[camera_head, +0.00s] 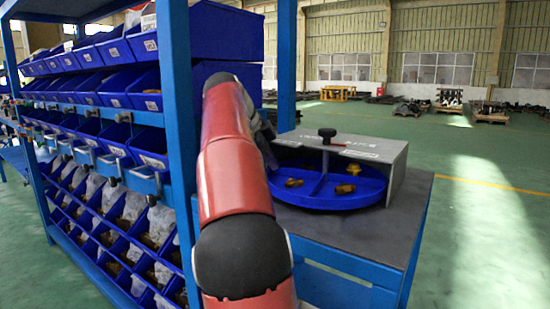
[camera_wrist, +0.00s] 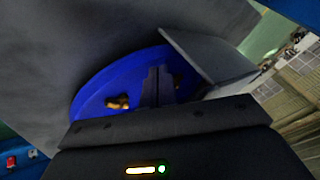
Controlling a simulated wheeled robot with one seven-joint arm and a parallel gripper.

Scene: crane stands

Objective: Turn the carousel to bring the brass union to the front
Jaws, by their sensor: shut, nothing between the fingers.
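The carousel is a round blue tray (camera_head: 325,199) with a raised rim and dividers, standing on a grey-topped bench. Three small brass fittings show on it: one at left (camera_head: 294,182), one at front right (camera_head: 345,189), and a yellower one farther back (camera_head: 354,169). I cannot tell for sure which is the brass union. A grey cover (camera_head: 372,148) with a black knob (camera_head: 327,133) stands over the back. In the wrist view, my gripper (camera_wrist: 158,72) is shut and empty over the blue tray (camera_wrist: 90,103), between two brass pieces; contact is unclear. My arm hides the tray's left side in the head view.
A blue rack (camera_head: 178,110) with several rows of blue bins stands close on the left. The bench top (camera_head: 390,222) is bare in front and right of the carousel. Open green floor lies to the right.

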